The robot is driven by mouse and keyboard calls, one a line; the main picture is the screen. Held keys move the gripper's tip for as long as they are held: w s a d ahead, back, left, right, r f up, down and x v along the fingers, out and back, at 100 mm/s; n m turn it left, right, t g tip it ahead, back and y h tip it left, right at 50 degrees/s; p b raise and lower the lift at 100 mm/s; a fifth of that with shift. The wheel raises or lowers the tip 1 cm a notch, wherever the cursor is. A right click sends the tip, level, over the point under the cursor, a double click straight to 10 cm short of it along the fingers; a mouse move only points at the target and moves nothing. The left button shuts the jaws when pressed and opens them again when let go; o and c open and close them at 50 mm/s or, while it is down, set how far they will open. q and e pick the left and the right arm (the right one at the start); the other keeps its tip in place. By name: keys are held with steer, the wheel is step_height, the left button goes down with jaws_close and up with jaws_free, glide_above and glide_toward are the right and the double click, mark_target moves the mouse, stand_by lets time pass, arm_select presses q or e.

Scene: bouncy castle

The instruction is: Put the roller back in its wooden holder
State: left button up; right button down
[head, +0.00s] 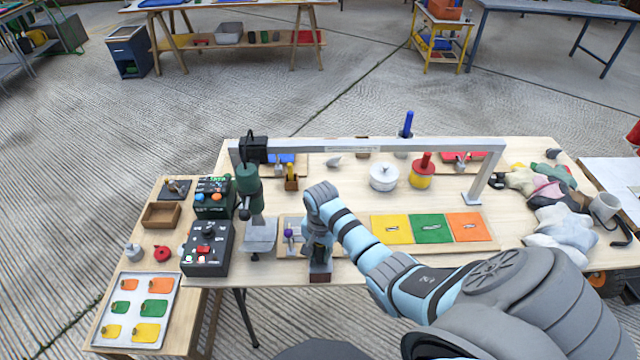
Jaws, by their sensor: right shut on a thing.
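My right arm reaches in from the lower right, and its right gripper (319,262) points down at the front edge of the table, left of the middle. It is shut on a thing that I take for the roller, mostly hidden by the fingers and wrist. A small dark brown block (320,278), possibly the wooden holder, shows just under the fingertips. I cannot tell whether the roller touches it. My left gripper is not in view.
A grey bar frame (370,145) spans the wooden table. A green press (249,190) and black control boxes (207,247) stand left of my gripper. Yellow, green and orange sheets (432,228) lie to the right.

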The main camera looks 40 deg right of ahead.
mark_target(320, 246)
steer(key=c, duration=0.6)
jaws_free()
steer(key=shift+c, duration=0.2)
steer(key=shift+r, duration=0.1)
step_height(320, 246, up, 3)
steer(key=p, duration=0.3)
steer(key=shift+p, duration=0.4)
steer(key=shift+r, duration=2.45)
